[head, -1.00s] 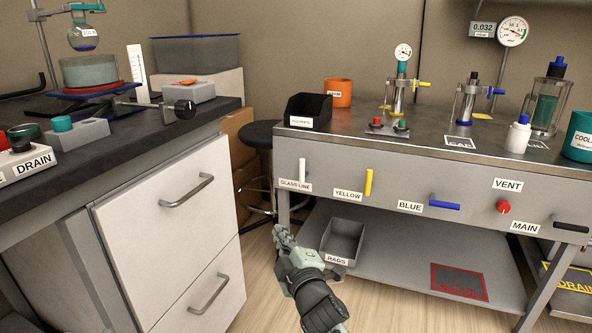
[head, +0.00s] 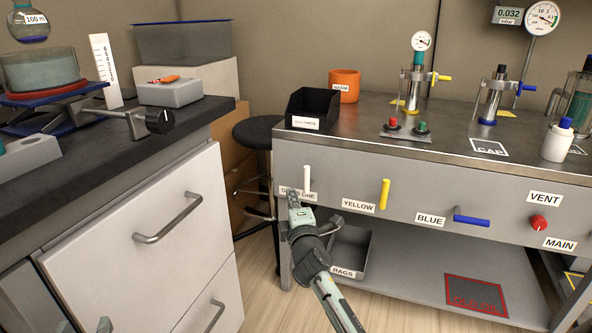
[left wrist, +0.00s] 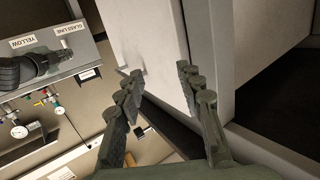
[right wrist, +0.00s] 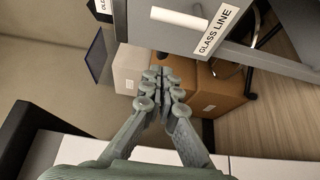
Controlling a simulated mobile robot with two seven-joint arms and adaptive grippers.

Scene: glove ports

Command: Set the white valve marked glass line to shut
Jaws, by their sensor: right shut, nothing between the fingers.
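The white valve handle (head: 307,178) stands upright on the grey front panel, above its GLASS LINE label (head: 285,193). The handle also shows at the top of the right wrist view (right wrist: 180,18), beside the label (right wrist: 216,30). My right gripper (head: 294,198) is just below the handle in the head view and covers part of the label. In the right wrist view its fingers (right wrist: 165,82) are together and empty, apart from the handle.
The yellow handle (head: 385,194) is upright and the blue handle (head: 471,220) lies level, both to the right. A red VENT knob (head: 538,222) is further right. A black bin (head: 313,106) sits above the white valve. A white cabinet (head: 140,240) stands left.

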